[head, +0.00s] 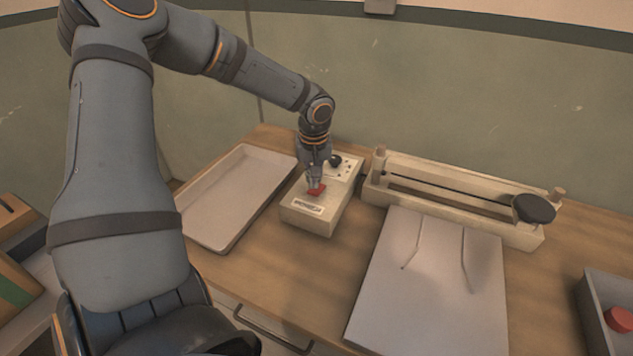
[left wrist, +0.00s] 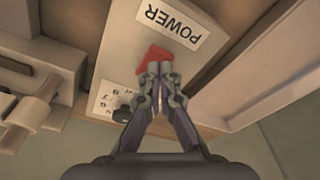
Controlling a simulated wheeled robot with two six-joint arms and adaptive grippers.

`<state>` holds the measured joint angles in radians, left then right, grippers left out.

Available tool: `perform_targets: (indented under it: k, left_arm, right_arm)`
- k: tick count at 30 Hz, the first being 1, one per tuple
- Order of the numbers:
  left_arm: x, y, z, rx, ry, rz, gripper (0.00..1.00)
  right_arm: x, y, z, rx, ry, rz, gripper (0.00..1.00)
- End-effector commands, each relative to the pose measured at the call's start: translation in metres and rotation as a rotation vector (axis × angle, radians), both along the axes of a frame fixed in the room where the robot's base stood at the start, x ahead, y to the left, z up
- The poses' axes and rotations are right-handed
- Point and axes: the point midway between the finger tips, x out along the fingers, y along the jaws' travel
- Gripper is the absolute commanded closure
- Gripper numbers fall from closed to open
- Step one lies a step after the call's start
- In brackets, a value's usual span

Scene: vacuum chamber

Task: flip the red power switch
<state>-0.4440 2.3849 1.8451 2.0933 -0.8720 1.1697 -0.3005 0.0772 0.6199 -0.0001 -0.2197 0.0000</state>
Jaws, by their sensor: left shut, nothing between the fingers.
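The red power switch (head: 317,190) sits on top of a cream box (head: 310,222) with a label on its sloped front. In the left wrist view the red switch (left wrist: 154,60) lies beside a white label (left wrist: 168,24) reading POWER. My left gripper (head: 313,186) is shut and empty, its fingertips at the switch. In the left wrist view the fingertips (left wrist: 159,68) overlap the switch's edge and hide part of it; I cannot tell whether they touch. A black knob (head: 335,161) and small dots are on the box's back panel. My right gripper is not in view.
An empty shallow tray (head: 216,240) lies left of the box. Right of it are a long cream rail device (head: 440,200) with a black disc (head: 533,208) and a pale board (head: 432,310) with two thin rods. A grey bin (head: 592,305) holds a red object (head: 619,319).

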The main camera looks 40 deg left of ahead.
Motion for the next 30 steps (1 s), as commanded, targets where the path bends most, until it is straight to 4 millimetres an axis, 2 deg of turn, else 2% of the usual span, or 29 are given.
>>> perform_targets:
  k: [30]
  left_arm:
    - [0.000, 0.000, -0.016, 0.000, 0.000, 0.000, 1.00]
  right_arm:
    - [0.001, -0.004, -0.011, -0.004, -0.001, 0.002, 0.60]
